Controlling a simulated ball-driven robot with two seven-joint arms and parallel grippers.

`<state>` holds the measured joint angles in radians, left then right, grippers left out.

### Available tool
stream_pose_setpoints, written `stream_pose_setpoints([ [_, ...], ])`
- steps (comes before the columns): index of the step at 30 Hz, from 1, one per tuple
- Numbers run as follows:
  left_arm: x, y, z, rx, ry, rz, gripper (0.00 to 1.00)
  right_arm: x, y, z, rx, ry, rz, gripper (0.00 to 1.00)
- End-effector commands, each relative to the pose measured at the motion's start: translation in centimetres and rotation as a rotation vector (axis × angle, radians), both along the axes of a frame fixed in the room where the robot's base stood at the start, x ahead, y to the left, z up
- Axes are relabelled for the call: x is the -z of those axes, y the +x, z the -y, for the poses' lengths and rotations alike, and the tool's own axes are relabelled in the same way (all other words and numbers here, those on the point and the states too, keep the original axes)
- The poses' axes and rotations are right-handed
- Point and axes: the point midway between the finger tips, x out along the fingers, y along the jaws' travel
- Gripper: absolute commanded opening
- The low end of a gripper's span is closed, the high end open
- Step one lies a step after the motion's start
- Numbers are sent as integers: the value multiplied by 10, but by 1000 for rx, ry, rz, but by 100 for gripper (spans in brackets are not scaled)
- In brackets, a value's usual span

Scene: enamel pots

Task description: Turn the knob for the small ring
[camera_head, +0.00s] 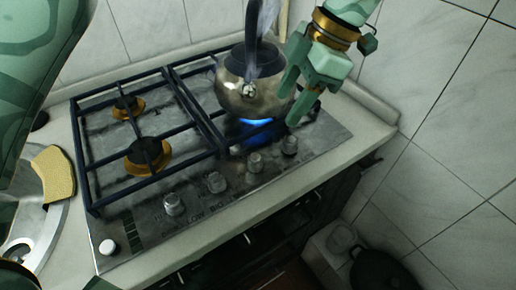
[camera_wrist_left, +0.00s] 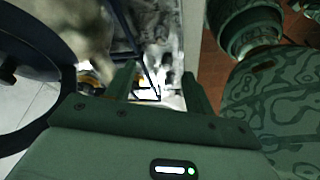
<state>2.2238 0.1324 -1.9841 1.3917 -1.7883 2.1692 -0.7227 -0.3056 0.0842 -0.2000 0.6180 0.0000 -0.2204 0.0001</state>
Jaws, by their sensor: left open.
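The gas hob (camera_head: 185,128) has several grey knobs along its front edge: one at left (camera_head: 174,204), two in the middle (camera_head: 216,182) (camera_head: 255,162) and one at right (camera_head: 290,145). A small burner ring (camera_head: 128,105) sits at the back left, with a larger ring (camera_head: 148,155) before it. I cannot tell which knob serves the small ring. A steel kettle (camera_head: 252,95) stands over a lit blue flame (camera_head: 256,122). My left gripper (camera_head: 291,100) is open and empty, right of the kettle and above the rightmost knob. The left wrist view shows its parted fingers (camera_wrist_left: 160,92). My right gripper is not visible.
Dark pan supports (camera_head: 205,122) rise above the hob. A white button (camera_head: 108,246) sits at its front left corner. A yellow sponge (camera_head: 54,172) lies by the sink (camera_head: 48,225). A tiled wall (camera_head: 435,120) bounds the right. A dark pot (camera_head: 378,270) stands lower right.

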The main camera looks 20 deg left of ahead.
Motion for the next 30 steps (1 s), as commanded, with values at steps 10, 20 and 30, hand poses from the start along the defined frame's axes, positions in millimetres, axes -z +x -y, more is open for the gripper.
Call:
stream_pose_setpoints([
  [10,87,-15,-29,0,-3,-10,53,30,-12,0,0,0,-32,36],
  [20,133,-26,-47,0,-4,-3,53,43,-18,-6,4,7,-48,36],
  [30,137,-27,-49,1,-3,0,53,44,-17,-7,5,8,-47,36],
])
